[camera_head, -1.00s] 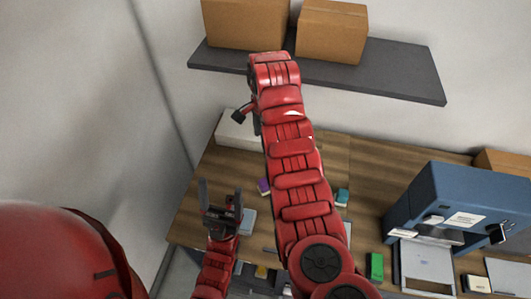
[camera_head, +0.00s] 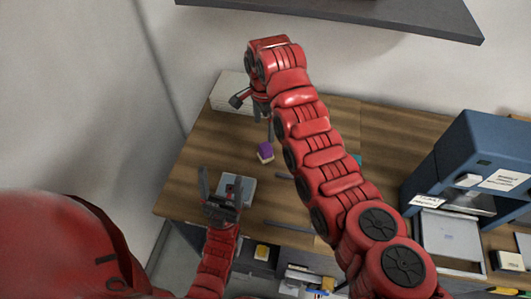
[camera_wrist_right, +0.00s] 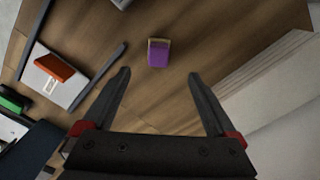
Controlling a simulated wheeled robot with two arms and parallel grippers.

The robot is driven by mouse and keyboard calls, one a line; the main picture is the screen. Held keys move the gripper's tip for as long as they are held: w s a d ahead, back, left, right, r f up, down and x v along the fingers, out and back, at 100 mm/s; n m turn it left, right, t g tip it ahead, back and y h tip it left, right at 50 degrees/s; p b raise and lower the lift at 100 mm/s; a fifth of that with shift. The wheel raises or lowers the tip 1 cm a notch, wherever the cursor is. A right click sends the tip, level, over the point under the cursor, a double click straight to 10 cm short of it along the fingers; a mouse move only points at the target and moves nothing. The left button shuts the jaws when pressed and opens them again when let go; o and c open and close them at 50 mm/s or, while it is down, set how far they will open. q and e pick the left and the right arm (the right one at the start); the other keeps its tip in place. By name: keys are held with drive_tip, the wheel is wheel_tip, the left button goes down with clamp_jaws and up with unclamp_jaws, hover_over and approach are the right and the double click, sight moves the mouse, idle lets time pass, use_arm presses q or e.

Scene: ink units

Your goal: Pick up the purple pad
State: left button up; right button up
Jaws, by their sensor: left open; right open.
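The purple pad (camera_head: 265,150) is a small purple block with a pale end, lying on the wooden table. In the right wrist view it shows whole (camera_wrist_right: 158,55), just beyond the fingertips and about centred between them. My right gripper (camera_wrist_right: 158,74) is open and empty, its fingers apart on either side of the line to the pad. In the head view the right gripper (camera_head: 258,117) is partly hidden by its own wrist, above and behind the pad. My left gripper (camera_head: 220,178) is open and empty, nearer the table's front and left of the pad.
A pale stack (camera_head: 231,92) stands at the back left. A grey tray (camera_head: 247,189) lies beside my left gripper. Dark rods (camera_head: 289,227) lie on the table. A blue machine (camera_head: 467,160) stands at the right, and a dark shelf (camera_head: 400,17) hangs above.

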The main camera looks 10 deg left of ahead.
sight(266, 146)
wheel_tip(266, 146, down, 3)
drive_tip(key=shift+s+r+b, duration=0.1)
drive_tip(key=shift+b, duration=0.55)
wheel_tip(266, 146, down, 4)
drive_tip(key=shift+d+r+p, duration=0.1)
drive_tip(key=shift+r+p, duration=0.05)
drive_tip(key=shift+p, duration=0.95)
drive_tip(key=shift+f, duration=0.55)
drive_tip(key=shift+f+p, duration=0.2)
drive_tip(key=shift+p, duration=0.2)
wheel_tip(266, 146, down, 4)
drive_tip(key=shift+d+r+p, duration=0.1)
drive_tip(key=shift+r+p, duration=0.05)
drive_tip(key=shift+p, duration=0.2)
drive_tip(key=shift+f, duration=0.6)
drive_tip(key=shift+c, duration=0.3)
